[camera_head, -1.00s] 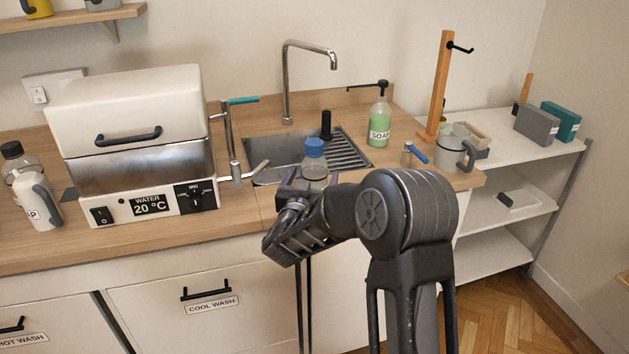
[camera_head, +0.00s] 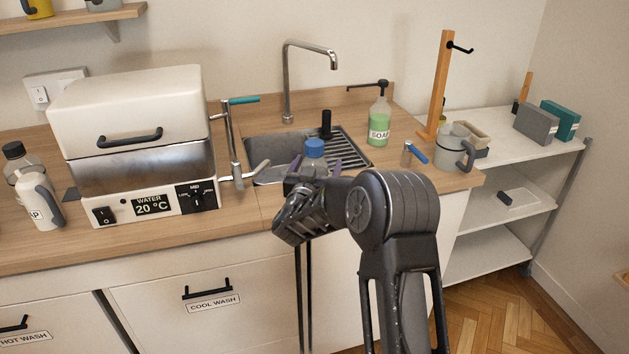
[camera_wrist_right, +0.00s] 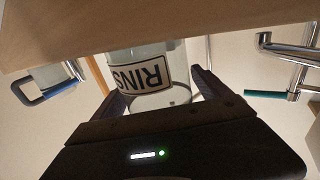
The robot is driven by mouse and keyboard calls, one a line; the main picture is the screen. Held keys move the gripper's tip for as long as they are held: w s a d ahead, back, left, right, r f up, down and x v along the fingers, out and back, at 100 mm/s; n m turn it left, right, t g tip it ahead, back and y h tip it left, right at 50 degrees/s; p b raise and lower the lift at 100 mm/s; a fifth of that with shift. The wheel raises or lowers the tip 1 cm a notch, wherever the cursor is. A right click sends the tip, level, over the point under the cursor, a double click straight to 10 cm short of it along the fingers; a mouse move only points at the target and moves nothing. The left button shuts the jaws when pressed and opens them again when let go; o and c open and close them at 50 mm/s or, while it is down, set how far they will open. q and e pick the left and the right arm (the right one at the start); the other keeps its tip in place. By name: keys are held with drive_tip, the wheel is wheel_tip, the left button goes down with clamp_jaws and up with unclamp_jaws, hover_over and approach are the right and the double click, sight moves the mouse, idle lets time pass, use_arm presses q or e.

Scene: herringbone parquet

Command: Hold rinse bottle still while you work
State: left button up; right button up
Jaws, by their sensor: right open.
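My right gripper (camera_head: 316,166) is open, with one finger on each side of the bottle; a gap shows beside the bottle, at least on one side. My left gripper is not in view.
A white water bath (camera_head: 135,140) stands to the left, with a metal lever (camera_head: 245,172) close to the bottle.

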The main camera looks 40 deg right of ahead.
idle(0.4)
drive_tip(key=c, duration=1.8)
